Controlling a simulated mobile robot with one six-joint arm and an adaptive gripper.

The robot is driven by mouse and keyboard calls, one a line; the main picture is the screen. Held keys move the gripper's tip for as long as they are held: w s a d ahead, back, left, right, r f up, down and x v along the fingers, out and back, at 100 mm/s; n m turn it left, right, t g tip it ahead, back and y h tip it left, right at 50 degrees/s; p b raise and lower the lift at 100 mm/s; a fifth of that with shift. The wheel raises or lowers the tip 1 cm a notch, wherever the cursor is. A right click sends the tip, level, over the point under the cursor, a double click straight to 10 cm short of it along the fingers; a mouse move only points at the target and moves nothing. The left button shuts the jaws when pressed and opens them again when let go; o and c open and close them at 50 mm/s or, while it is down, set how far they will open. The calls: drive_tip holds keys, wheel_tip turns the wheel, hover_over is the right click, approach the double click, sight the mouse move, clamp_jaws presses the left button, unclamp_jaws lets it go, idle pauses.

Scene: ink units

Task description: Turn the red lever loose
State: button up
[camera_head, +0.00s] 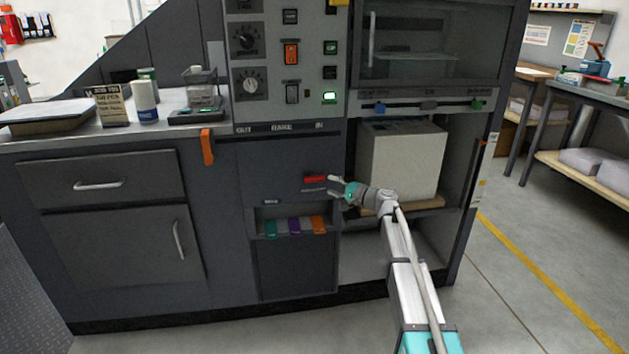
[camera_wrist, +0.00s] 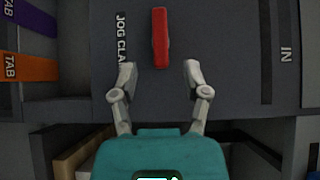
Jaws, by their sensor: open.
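The red lever (camera_head: 315,180) is a short bar lying level on the dark grey front panel of the machine. In the wrist view the red lever (camera_wrist: 160,38) shows just beyond the fingertips, centred between them, with a label partly reading "JOG CLA" beside it. My gripper (camera_head: 341,188) is at the panel, just right of the lever in the head view. In the wrist view my gripper (camera_wrist: 160,73) has its two fingers spread apart with nothing between them. The fingers look clear of the lever; the exact gap to the panel cannot be told.
Below the lever is a recess with green, purple and orange tabs (camera_head: 294,226). A white box (camera_head: 400,158) stands on a shelf in the open bay right of the panel. An orange strip (camera_head: 207,147) hangs at the counter edge. The floor in front is clear.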

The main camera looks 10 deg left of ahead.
sight(318, 180)
drive_tip(key=x, duration=0.7)
drive_tip(key=shift+w+a, duration=0.1)
drive_tip(key=shift+a, duration=0.1)
